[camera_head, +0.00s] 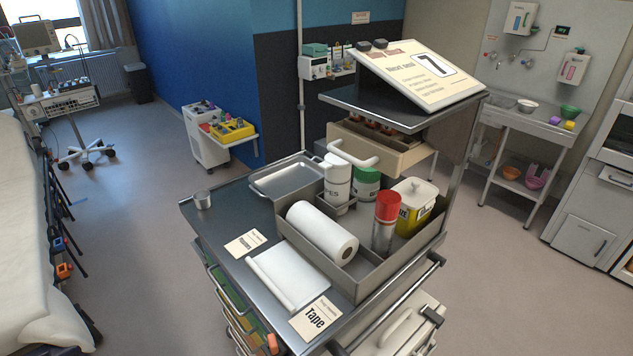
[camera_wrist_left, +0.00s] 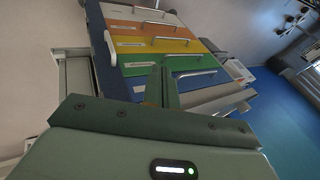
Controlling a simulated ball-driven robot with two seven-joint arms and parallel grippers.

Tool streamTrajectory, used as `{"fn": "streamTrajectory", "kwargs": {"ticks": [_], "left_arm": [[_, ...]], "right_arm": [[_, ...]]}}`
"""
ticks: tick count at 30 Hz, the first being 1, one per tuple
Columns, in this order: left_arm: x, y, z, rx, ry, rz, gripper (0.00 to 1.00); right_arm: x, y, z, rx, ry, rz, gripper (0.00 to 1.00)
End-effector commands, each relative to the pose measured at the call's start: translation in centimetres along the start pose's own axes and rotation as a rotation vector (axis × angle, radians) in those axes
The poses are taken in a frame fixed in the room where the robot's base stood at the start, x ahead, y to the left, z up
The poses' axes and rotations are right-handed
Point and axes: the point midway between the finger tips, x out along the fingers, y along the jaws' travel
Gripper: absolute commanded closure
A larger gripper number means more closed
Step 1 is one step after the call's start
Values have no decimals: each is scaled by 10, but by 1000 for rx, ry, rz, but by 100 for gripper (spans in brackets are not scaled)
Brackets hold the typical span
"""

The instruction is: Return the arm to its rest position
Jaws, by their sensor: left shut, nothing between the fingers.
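My left gripper (camera_wrist_left: 159,88) shows only in the left wrist view. Its fingers are together, with nothing visible between them. Beyond the fingertips is a drawer front with orange, yellow, green and blue bands (camera_wrist_left: 150,45), each with a bar handle. The fingers overlap the lower bands in the picture; I cannot tell how far apart they are from it. Neither arm shows in the head view, and my right gripper is in no view.
In the head view a grey cart (camera_head: 222,208) stands close, carrying a paper roll (camera_head: 318,228), a red-capped can (camera_head: 386,222) and a metal tray (camera_head: 262,188). A bed (camera_head: 25,240) is at the left. Open floor (camera_head: 130,230) lies between bed and cart.

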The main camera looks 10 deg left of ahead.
Motion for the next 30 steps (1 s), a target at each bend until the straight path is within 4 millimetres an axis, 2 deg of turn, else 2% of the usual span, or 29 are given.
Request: {"fn": "streamTrajectory", "kwargs": {"ticks": [1,5,6,8,9,12,15,18,21,30], "left_arm": [[32,25,12,-5,-12,37,100],[107,95,50,-43,-41,143,100],[130,120,66,-60,-54,179,100],[162,158,93,-89,-78,230,100],[180,183,114,-110,-96,263,100],[216,240,166,-170,-146,332,100],[235,283,215,-228,-195,379,100],[242,311,251,-273,-234,405,100],[242,323,270,-298,-255,415,100],[241,326,275,-305,-260,417,100]], "right_arm": [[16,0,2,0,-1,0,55],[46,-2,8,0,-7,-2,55],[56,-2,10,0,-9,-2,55],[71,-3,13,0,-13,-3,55],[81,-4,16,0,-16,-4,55],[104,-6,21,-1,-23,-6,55],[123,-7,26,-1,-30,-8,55],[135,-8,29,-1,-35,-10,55],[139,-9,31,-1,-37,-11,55],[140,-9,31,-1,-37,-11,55]]}}
